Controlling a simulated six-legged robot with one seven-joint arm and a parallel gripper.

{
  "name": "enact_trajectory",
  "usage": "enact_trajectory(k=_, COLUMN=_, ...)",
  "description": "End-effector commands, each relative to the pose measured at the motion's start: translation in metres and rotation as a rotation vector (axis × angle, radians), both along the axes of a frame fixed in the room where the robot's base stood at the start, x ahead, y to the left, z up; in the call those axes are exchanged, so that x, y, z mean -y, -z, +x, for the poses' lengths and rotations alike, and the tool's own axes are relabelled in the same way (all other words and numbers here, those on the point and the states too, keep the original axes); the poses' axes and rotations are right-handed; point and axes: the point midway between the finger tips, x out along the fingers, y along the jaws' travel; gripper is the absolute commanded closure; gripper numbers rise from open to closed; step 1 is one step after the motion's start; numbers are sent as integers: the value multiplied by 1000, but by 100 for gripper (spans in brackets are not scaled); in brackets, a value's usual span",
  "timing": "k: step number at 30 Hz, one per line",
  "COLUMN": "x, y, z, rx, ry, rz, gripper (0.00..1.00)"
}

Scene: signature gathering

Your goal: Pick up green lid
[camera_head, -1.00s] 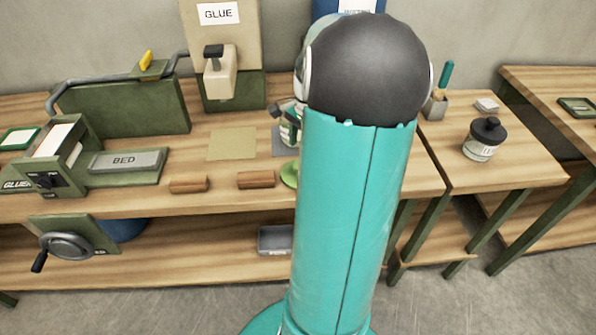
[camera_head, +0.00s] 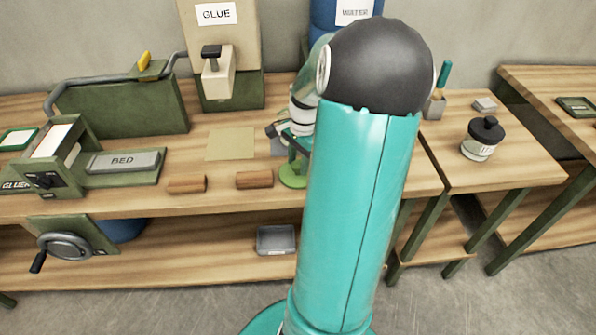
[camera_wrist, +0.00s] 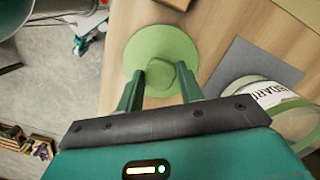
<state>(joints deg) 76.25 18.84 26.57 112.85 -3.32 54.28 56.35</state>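The green lid (camera_head: 291,181) is a flat round disc lying on the workbench, right of two brown blocks; my arm hides part of the scene around it. In the head view my gripper (camera_head: 294,158) points down over the lid.
A jar labelled BOARD (camera_wrist: 268,92) stands right of my gripper, beside a grey mat (camera_wrist: 248,72). Brown blocks (camera_head: 254,180) lie left of the lid. The bench's front edge is close to the lid. A black-topped jar (camera_head: 481,142) stands on the right table.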

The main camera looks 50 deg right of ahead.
Motion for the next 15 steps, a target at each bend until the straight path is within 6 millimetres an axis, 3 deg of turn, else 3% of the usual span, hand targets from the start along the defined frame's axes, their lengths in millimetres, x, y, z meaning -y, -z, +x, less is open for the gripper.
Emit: enact_trajectory(k=15, x=1, y=-9, z=0, rx=0, ry=1, rz=-2, gripper=85)
